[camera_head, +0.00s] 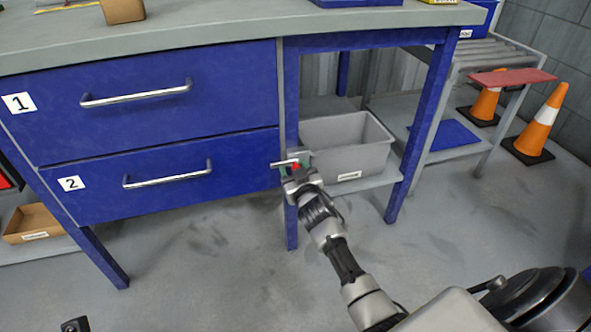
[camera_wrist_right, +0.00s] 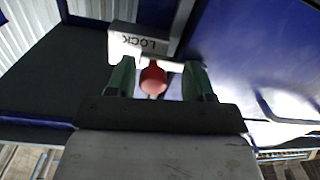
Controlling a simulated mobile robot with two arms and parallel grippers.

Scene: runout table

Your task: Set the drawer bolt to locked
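The drawer bolt sits on the blue frame post just right of drawer 2 (camera_head: 165,178). Its pale bar (camera_head: 284,163) and red knob (camera_head: 296,166) show in the head view. My right gripper (camera_head: 297,168) is at the bolt. In the right wrist view the red knob (camera_wrist_right: 152,78) lies between the two green fingertips of my right gripper (camera_wrist_right: 158,78), with gaps on both sides, so the gripper is open. A plate marked LOCK (camera_wrist_right: 140,41) is beyond the knob. A small dark piece at the bottom left may be my left gripper (camera_head: 75,325); its fingers cannot be made out.
Drawer 1 (camera_head: 150,92) is above drawer 2; both look shut and have bar handles. A grey bin (camera_head: 345,145) stands on the shelf right of the bolt, close to my right gripper. Orange cones (camera_head: 540,125) and a roller stand are further right. The floor in front is clear.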

